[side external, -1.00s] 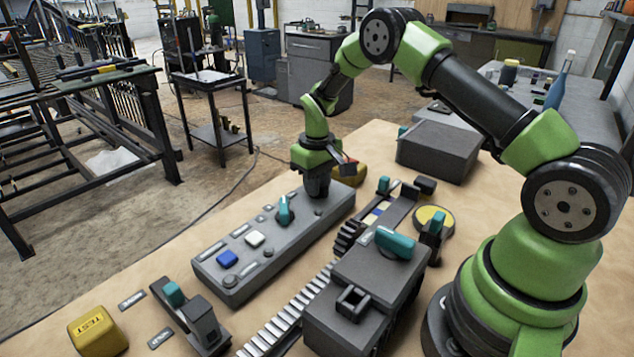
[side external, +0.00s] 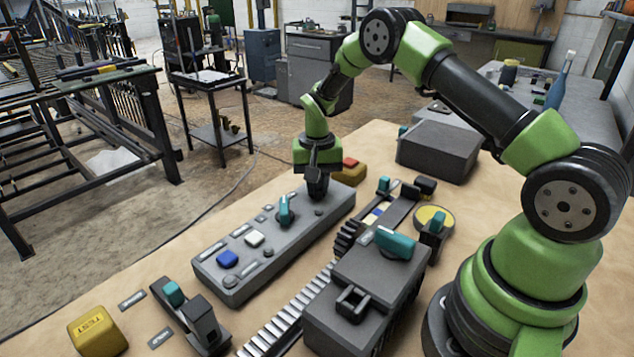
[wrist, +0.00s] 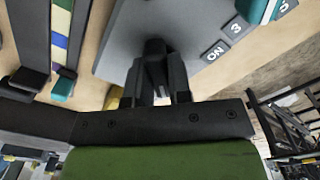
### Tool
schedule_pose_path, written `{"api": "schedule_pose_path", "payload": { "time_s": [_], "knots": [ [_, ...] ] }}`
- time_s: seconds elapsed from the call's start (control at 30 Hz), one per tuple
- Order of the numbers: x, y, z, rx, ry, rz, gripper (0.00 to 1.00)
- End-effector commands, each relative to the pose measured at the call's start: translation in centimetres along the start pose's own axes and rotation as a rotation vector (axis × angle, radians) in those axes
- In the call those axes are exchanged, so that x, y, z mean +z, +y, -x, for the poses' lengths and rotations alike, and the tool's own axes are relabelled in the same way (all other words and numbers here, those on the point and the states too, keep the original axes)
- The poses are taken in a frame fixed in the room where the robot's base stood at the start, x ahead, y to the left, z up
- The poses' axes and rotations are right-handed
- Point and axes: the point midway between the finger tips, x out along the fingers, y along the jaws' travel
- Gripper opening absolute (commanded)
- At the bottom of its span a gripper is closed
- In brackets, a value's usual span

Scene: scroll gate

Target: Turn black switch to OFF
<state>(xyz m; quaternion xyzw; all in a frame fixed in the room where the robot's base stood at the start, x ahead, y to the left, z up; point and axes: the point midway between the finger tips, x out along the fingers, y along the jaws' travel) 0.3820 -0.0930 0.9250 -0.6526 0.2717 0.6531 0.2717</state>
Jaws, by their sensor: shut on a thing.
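My gripper (side external: 317,190) points straight down at the far end of the long grey control panel (side external: 215,262). In the wrist view its dark fingers (wrist: 158,80) are shut around the black switch (wrist: 155,47), which stands on the panel. Fingers and switch are both dark, so the switch's exact angle is hard to tell. In the side view the gripper hides most of the switch. An "ON" label (wrist: 213,50) is on the panel close to the switch. I cannot read an OFF label.
A yellow box with a red button (side external: 350,170) stands just behind the gripper. A grey housing with a teal handle (side external: 394,243) and a toothed rack (side external: 290,318) lie nearer my base.

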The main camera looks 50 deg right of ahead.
Motion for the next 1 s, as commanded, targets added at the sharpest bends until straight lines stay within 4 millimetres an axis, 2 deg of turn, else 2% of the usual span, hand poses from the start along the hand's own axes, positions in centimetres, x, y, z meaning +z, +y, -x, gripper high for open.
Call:
{"api": "schedule_pose_path", "payload": {
  "time_s": [0.47,0.5,0.6,0.87,1.0],
  "knots": [
    [-0.1,0.0,0.1,-0.003,0.004,-0.015,0.00],
    [-0.1,0.0,0.1,-0.003,0.004,-0.015,0.26],
    [-0.1,0.0,0.1,-0.002,0.003,-0.014,0.45],
    [-0.1,0.0,0.1,-0.001,0.002,-0.012,0.45],
    [-0.1,-0.1,1.4,-0.003,0.004,-0.013,0.45]
  ]
}}
